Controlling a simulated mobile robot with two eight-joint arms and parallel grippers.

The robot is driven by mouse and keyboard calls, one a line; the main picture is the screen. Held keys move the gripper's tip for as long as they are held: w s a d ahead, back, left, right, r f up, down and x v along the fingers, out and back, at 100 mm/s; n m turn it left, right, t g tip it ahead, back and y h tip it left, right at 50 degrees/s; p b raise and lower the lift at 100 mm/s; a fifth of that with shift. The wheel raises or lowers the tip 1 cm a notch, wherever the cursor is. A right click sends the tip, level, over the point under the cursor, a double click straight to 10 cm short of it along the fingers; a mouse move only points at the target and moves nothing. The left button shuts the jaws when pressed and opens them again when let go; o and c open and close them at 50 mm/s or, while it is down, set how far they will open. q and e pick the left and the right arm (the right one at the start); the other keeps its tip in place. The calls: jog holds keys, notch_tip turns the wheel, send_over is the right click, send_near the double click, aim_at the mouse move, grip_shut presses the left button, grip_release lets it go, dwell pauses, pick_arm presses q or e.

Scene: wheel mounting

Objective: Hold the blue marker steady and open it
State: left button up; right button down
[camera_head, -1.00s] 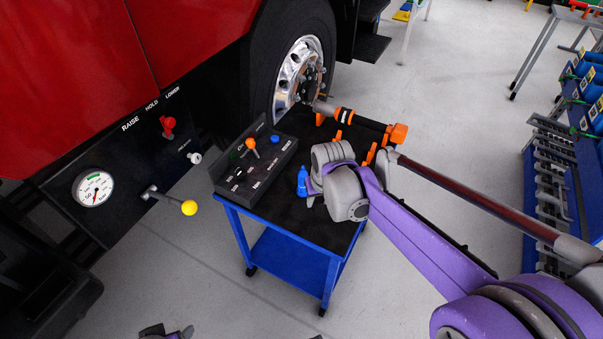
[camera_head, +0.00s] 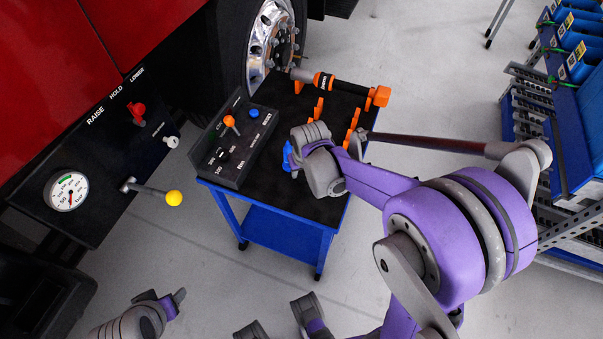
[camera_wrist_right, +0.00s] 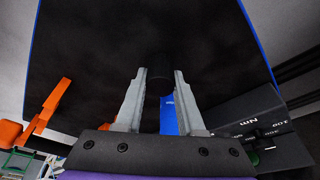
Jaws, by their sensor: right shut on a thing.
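The blue marker (camera_head: 287,154) stands on the black top of the cart (camera_head: 222,183). In the head view it is partly hidden by my right gripper (camera_head: 297,158). In the right wrist view my right gripper (camera_wrist_right: 158,77) has its two grey fingers around a dark piece, with a blue part (camera_wrist_right: 168,117) of the marker low between them. The gripper is shut on the marker, though the contact itself is hard to see. My left gripper (camera_head: 174,300) is at the lower left of the head view, away from the cart and low; its finger gap is unclear.
A black control box (camera_head: 231,150) with an orange-knobbed lever is left of the marker. An orange-and-black tool (camera_head: 340,86) lies at the cart's back, by orange holders (camera_head: 352,125). A truck wheel (camera_head: 270,45) is behind, with a gauge panel (camera_head: 95,180) at left.

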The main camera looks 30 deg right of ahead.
jog(key=shift+f, duration=0.6)
jog(key=shift+f, duration=0.15)
jog(key=c, duration=0.5)
grip_release()
